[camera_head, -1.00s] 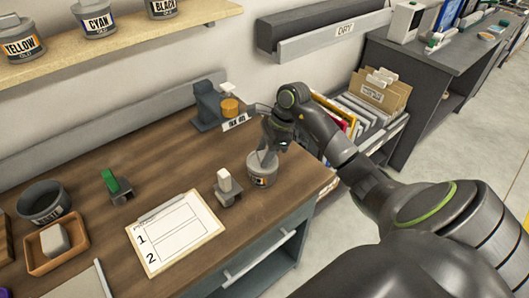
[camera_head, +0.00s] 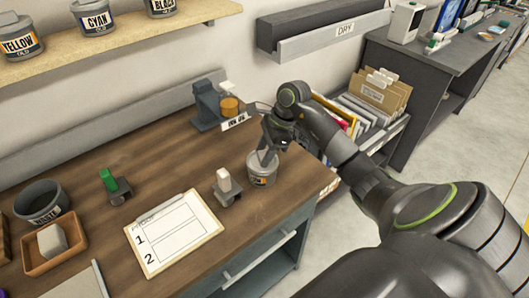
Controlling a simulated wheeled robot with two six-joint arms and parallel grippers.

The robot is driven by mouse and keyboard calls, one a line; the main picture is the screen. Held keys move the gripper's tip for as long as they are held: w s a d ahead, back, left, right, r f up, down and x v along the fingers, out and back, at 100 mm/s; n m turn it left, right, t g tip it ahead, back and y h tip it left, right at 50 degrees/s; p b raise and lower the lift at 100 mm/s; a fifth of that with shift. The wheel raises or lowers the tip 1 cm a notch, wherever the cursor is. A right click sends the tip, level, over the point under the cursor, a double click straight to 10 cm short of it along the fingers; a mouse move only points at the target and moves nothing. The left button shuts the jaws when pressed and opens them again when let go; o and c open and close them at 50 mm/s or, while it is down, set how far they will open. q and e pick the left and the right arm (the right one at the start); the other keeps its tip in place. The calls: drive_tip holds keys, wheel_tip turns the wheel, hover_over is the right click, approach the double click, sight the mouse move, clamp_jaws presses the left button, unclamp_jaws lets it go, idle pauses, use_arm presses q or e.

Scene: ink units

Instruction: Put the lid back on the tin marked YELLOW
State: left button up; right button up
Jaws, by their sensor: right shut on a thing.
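A grey tin (camera_head: 262,174) with an orange label stands upright near the right end of the wooden bench; its lettering is too small to read. My right gripper (camera_head: 266,158) points down at its top and is shut on what looks like the lid, at the tin's mouth. The fingers hide much of the lid, and I cannot tell whether it is seated. Another tin (camera_head: 21,47), labelled YELLOW with OLD beneath, stands on the shelf at upper left. My left gripper is not in view.
A small block holder with a white piece (camera_head: 226,188) stands just left of the tin. A clipboard (camera_head: 172,235), waste bowl (camera_head: 42,203) and dark stand with a yellow cylinder (camera_head: 212,105) are on the bench. The bench's right edge is close to the tin.

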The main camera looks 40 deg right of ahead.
drive_tip(key=o, duration=1.5)
drive_tip(key=shift+r+p, duration=1.2)
drive_tip(key=shift+r, duration=2.35)
drive_tip(key=shift+c, duration=0.4)
clamp_jaws()
drive_tip(key=shift+f, duration=0.1)
